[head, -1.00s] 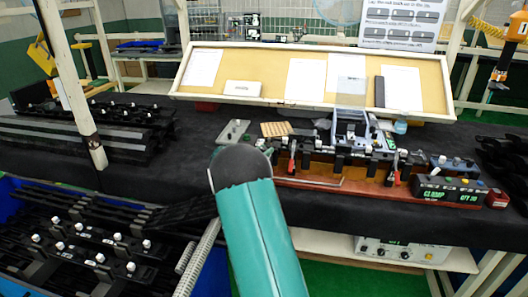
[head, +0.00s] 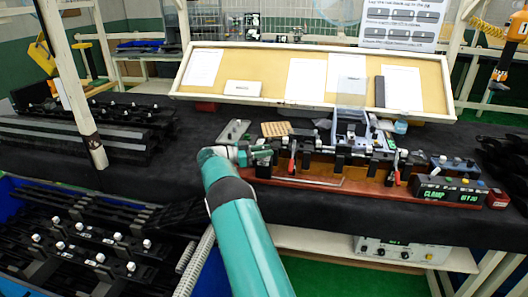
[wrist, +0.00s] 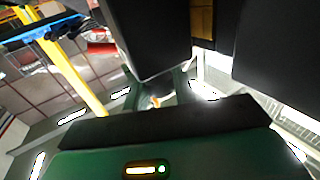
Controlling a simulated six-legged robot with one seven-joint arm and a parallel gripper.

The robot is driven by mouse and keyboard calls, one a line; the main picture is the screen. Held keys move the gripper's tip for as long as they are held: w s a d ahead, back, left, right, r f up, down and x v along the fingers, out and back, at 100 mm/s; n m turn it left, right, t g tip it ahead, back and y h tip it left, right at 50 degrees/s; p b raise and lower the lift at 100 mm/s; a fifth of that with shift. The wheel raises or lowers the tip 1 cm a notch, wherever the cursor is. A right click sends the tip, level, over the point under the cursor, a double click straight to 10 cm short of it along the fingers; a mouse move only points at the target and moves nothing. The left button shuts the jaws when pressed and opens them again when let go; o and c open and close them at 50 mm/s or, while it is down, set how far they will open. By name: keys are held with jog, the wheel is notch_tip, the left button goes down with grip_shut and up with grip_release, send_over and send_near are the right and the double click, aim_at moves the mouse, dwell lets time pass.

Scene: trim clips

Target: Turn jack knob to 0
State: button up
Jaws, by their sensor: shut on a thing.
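The clamping fixture, with its dark clips and red-handled clamps, stands on a reddish-brown base (head: 315,183) on the black table. My gripper (head: 266,154) is at the left end of the fixture in the head view, reaching in from the left. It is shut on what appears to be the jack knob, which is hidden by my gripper. The knob's marks and its setting cannot be read. In the wrist view, large dark blocks fill the top and a green housing (wrist: 100,162) fills the bottom; no knob can be made out there.
A black display box (head: 447,190) with green text stands at the fixture's right, beside a red button box (head: 497,198). A tilted notice board (head: 270,75) stands behind. A grey plate (head: 233,131) lies behind my gripper. A blue bin with black rails (head: 90,240) is at lower left.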

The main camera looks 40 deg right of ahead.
dwell(0.5)
jog(key=o, duration=1)
jog(key=shift+c, duration=0.2)
jog(key=v, duration=1.3)
jog(key=shift+w+a, duration=0.25)
jog(key=shift+r, duration=0.1)
